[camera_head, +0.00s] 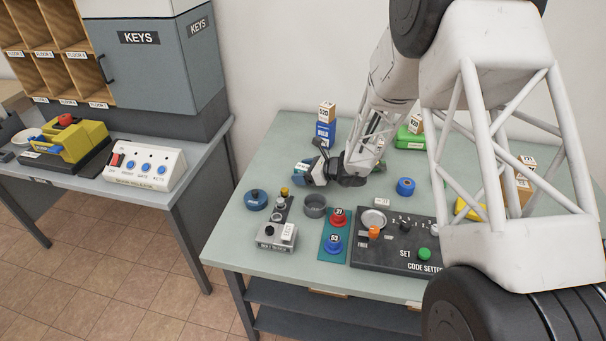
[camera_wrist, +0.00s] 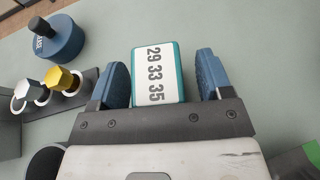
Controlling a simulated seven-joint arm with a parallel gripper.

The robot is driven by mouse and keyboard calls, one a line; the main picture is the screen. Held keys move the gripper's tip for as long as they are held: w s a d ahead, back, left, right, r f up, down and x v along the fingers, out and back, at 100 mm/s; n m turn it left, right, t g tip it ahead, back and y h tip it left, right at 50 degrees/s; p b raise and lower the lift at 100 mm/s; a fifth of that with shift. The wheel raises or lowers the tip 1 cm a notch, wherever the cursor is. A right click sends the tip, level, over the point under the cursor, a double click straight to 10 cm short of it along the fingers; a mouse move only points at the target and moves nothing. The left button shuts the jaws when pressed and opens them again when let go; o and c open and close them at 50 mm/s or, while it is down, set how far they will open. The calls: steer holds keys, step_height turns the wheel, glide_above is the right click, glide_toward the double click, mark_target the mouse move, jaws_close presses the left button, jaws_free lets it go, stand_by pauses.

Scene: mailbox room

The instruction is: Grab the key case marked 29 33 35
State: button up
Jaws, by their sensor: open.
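The key case (camera_wrist: 157,72) is a teal block with a white label reading 29 33 35. In the wrist view it lies on the table between the two blue fingers of my gripper (camera_wrist: 158,80). The fingers are open, with a gap on each side of the case. In the head view my gripper (camera_head: 316,172) is low over the back left part of the green-grey table (camera_head: 262,160). There the case (camera_head: 303,168) shows only as a small teal and white patch by the fingers.
A blue round case (camera_head: 257,200) and a device with knobs (camera_head: 276,236) stand at the front left. A grey cup (camera_head: 315,206), a teal plate with red and blue buttons (camera_head: 335,235) and the code setter (camera_head: 395,245) are in front. A blue box (camera_head: 325,133) stands behind my gripper.

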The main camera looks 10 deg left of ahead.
mark_target(303, 167)
stand_by(0.3)
steer(key=c, duration=1)
steer(key=shift+c, duration=0.2)
steer(key=shift+r, duration=0.15)
steer(key=shift+r, duration=4.85)
